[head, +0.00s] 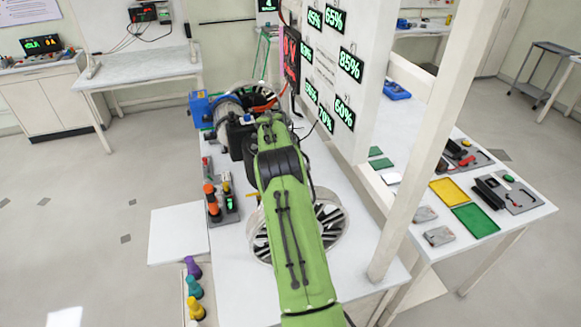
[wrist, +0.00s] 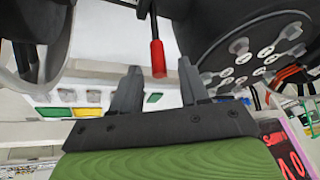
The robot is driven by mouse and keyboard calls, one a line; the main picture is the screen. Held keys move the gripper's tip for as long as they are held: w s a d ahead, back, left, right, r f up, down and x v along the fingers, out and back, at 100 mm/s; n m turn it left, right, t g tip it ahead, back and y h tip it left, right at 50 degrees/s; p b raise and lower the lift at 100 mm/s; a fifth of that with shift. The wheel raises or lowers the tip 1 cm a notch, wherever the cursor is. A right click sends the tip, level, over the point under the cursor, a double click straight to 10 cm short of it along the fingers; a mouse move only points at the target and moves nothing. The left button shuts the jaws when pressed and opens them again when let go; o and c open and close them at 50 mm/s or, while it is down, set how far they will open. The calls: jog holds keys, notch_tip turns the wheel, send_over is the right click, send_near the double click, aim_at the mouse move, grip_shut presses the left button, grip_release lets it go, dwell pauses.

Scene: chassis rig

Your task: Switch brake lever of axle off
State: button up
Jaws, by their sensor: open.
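The brake lever (wrist: 157,58) shows in the wrist view as a thin black rod with a red tip, hanging down from the top of the picture. My gripper (wrist: 160,66) is open. Its two dark fingers stand apart, and the red tip appears in the gap between them. I cannot tell how deep the lever lies between the fingers, and I see no contact. A dark round hub with silver bolts (wrist: 240,58) is right of the lever. In the head view my green arm reaches over the rig, and the lever and fingertips cannot be made out there.
A spoked wheel (head: 330,222) lies under my arm in the head view. A blue box (head: 200,108) is at the rig's far left. A white post (head: 405,205) and a panel with green percentage displays (head: 350,65) stand close on the right. Open floor is at left.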

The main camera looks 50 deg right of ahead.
jog(key=x, duration=0.5)
jog(key=shift+f+p, duration=0.2)
jog(key=shift+p, duration=0.1)
jog(key=shift+s, duration=0.1)
grip_shut()
